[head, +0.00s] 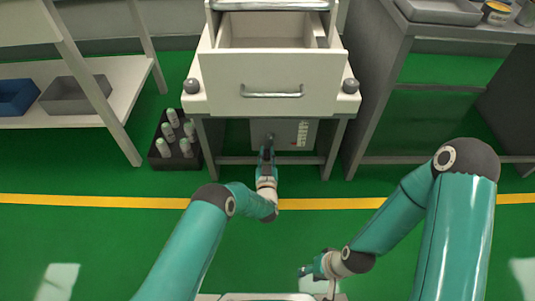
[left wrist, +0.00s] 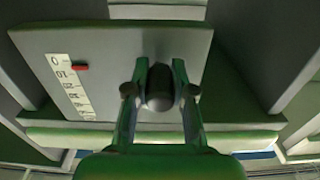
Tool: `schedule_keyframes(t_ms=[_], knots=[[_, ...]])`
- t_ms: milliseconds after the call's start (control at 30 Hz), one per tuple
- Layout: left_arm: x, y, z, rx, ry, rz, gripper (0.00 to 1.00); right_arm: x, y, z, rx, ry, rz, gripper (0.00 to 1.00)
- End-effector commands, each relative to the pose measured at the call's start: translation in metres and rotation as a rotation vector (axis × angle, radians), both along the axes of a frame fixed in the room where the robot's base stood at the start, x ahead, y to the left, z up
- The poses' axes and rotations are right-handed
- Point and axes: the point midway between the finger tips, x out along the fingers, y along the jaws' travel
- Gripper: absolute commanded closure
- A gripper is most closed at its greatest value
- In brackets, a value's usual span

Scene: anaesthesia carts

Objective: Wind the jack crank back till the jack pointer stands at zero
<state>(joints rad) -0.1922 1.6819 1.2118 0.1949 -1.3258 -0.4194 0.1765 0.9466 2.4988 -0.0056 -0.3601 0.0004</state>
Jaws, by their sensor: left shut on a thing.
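The jack panel (head: 283,130) is a grey plate under the cart's drawer. It fills the upper middle of the left wrist view (left wrist: 110,45). Its white scale (left wrist: 75,85) has 0 at the upper end in that view. The red jack pointer (left wrist: 81,67) stands beside the scale, between the 0 and 10 marks. My left gripper (head: 266,148) is shut on the dark round knob of the jack crank (left wrist: 160,88), with one finger on each side. The crank's arm is hidden behind the knob. My right gripper (head: 308,270) is low in the head view, away from the cart; its jaws are unclear.
The white cart (head: 225,82) has an open top drawer (head: 265,32) above the crank. A black crate (head: 160,163) with several bottles stands on the floor left of its legs. A grey bench (head: 375,75) stands to the right. The green floor in front is clear.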

Motion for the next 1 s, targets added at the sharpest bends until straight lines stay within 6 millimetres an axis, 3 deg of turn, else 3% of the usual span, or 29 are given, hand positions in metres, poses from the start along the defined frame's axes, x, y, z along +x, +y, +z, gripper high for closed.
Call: schedule_keyframes(t_ms=[667, 1000], knots=[[0.0, 0.005, 0.0, 0.034, 0.0, 0.008, 1.0, 0.0, 0.0, 0.0, 0.0, 0.0, 0.0, 0.6], [0.0, 0.012, 0.002, 0.143, 0.0, 0.011, 1.0, 0.0, 0.0, 0.0, 0.0, 0.0, 0.0, 0.6]])
